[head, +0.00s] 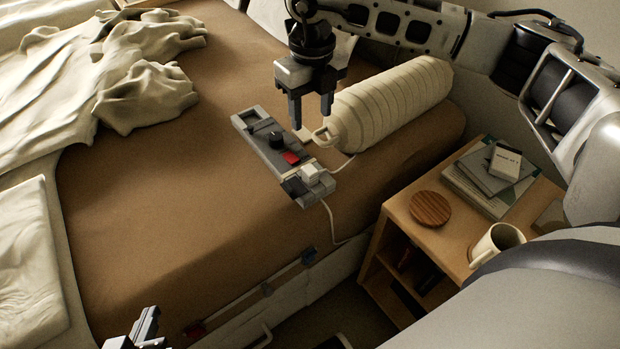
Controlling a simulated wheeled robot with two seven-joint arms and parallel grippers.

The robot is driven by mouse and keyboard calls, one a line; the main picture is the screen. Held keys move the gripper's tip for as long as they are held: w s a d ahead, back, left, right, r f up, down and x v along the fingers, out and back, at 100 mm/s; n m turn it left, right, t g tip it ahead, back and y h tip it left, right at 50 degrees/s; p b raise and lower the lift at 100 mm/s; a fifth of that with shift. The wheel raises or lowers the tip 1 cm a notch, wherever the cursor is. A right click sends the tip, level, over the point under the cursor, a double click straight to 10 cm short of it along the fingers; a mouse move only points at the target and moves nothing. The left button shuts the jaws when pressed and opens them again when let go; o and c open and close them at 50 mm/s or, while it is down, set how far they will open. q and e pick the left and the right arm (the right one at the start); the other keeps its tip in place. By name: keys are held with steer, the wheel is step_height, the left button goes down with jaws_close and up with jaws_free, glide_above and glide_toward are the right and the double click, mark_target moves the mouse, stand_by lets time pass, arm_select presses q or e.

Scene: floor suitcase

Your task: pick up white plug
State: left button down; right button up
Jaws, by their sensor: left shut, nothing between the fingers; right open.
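A grey power strip (256,139) lies on the brown bed cover, near the bed's edge. A white plug (310,173) sits on its near end, with a pale cord beside it. A black knob-like plug (276,140) and a red part (291,158) are also on the strip. My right gripper (311,112) points down with its fingers apart and empty, above and beyond the white plug, by the end of the cream bolster. My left gripper (142,338) is at the bottom edge, partly cut off, shut and far from the strip.
The ribbed cream bolster (395,100) lies just right of the strip. A wooden nightstand (440,238) holds books (488,178), a small white box (506,162), a round wooden coaster (430,208) and a mug (497,241). Crumpled cream bedding (80,90) covers the left. The bed's middle is clear.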

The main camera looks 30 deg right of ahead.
glide_above(310, 169)
steer(key=f, duration=1)
steer(key=shift+w+d+b, duration=0.25)
steer(key=shift+d+b, duration=0.05)
steer(key=shift+s+a+f, duration=0.1)
steer(key=shift+a+f, duration=0.05)
steer(key=shift+f, duration=1.25)
steer(key=shift+s+a+f, duration=0.1)
steer(key=shift+a+f, duration=0.05)
steer(key=shift+f, duration=1.2)
steer(key=shift+c, duration=0.3)
jaws_close()
